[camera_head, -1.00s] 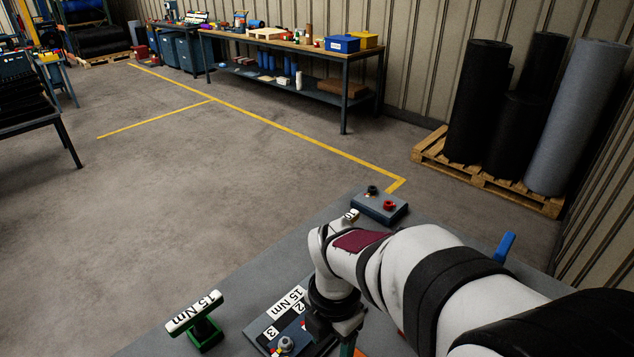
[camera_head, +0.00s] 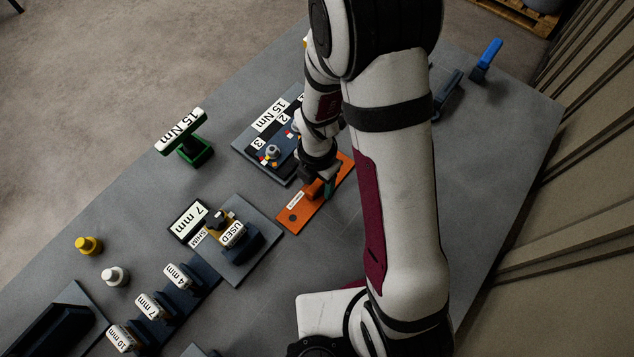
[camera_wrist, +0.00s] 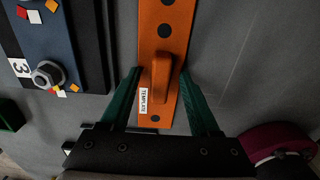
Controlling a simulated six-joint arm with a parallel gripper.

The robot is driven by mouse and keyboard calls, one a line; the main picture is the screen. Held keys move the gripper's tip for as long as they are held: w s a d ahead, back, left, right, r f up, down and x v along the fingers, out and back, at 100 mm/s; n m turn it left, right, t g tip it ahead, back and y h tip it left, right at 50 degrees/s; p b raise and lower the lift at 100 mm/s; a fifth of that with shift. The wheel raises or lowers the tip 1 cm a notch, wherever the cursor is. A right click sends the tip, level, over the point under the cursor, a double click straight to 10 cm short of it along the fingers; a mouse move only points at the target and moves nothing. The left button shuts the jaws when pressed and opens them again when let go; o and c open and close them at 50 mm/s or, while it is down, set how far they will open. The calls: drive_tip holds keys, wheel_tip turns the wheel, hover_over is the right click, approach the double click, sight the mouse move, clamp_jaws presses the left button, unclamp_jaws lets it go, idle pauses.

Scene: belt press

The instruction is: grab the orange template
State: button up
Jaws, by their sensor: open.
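The orange template (camera_head: 297,213) is a flat strip with dark holes and a white label, lying on the grey table beside the dark press plate. In the wrist view the template (camera_wrist: 150,50) runs up the middle, with a raised orange handle (camera_wrist: 161,78) on it. My gripper (camera_wrist: 164,75) is open, with one green finger on each side of the strip and the handle between them. I cannot tell whether the fingers touch anything.
The "15 Nm" plate (camera_head: 266,143) with a bolt lies left of my gripper. A green "15 Nm" stand (camera_head: 188,142), a "7 mm" shim plate (camera_head: 226,245), several labelled gauges (camera_head: 152,307) and yellow and white knobs (camera_head: 88,245) stand further left. A blue handle (camera_head: 487,58) is far right.

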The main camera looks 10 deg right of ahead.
clamp_jaws()
idle(1.3)
